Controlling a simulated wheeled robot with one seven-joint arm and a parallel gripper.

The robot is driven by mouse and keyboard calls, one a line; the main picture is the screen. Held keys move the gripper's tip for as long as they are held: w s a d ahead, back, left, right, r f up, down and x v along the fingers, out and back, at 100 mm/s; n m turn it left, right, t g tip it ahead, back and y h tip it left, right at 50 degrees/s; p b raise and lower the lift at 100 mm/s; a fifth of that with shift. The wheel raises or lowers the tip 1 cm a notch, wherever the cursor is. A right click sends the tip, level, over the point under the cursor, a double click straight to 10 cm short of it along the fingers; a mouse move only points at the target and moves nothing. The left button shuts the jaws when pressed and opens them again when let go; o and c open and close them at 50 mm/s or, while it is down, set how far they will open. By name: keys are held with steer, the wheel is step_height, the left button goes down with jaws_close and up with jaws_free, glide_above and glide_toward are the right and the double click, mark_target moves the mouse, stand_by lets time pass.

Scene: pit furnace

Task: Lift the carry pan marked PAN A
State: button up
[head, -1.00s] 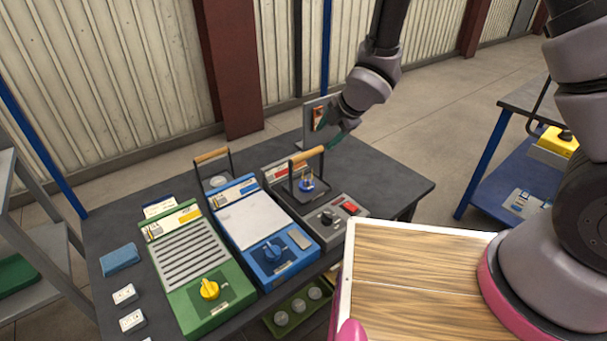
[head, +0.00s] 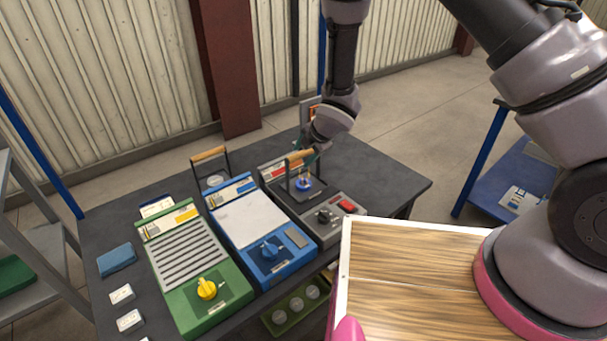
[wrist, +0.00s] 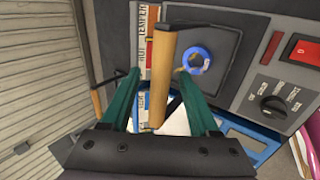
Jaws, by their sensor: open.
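A carry pan with a wooden bar handle (head: 299,155) on dark uprights stands on the grey unit with red parts (head: 328,227). A blue ring (head: 304,184) sits at the pan. In the wrist view the wooden handle (wrist: 162,80) lies between the two green fingers of my gripper (wrist: 158,74), which is open. In the head view my gripper (head: 319,146) is at the handle's right end, partly hidden behind it. A second wooden-handled carrier (head: 209,154) stands behind the blue unit. No PAN A marking is readable on either.
The blue unit (head: 262,250) and the green unit with a yellow knob (head: 207,289) stand to the left on the dark table (head: 120,220). A blue cloth-like block (head: 116,258) and small white blocks lie at the left. The table is clear at the back right.

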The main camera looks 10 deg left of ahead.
jaws_close()
stand_by(1.5)
